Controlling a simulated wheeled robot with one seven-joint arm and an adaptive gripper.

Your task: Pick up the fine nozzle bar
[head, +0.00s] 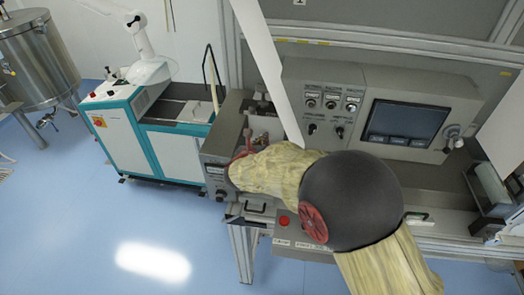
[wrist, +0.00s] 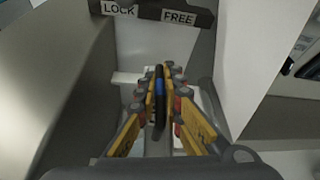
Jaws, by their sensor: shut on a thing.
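The bar stands lengthwise between the two yellow and grey fingers. Its far end reaches toward a pale surface, and I cannot tell whether it touches anything there. In the head view the red parts of my gripper (head: 243,148) show at the machine's left end, partly behind my arm. The bar cannot be made out in that view.
A dark plate labelled LOCK and FREE (wrist: 158,13) lies ahead of the fingers. Grey and white walls stand close on both sides. A control panel with a screen (head: 405,122) is at the right. A teal and white cart (head: 165,130) stands at the left. Blue floor is clear in front.

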